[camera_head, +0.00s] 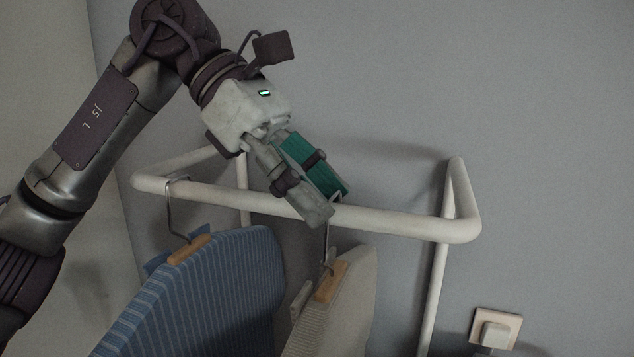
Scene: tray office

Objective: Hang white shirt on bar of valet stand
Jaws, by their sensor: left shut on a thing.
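The valet stand's white bar (392,222) runs across the middle of the head view. An off-white shirt (345,305) on a wooden hanger (331,283) hangs below it, right of centre. My left gripper (328,208) points down at the bar from above and is shut on the hook of this hanger. The hook's top is partly hidden by the fingers, so I cannot tell whether it rests on the bar. The shirt's lower part is out of the picture. My right gripper is not in view.
A blue striped shirt (215,290) hangs from the bar at the left by its own hanger hook (172,210), close beside the off-white shirt. The bar is free to the right. A wall socket with a plug (496,330) is at lower right.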

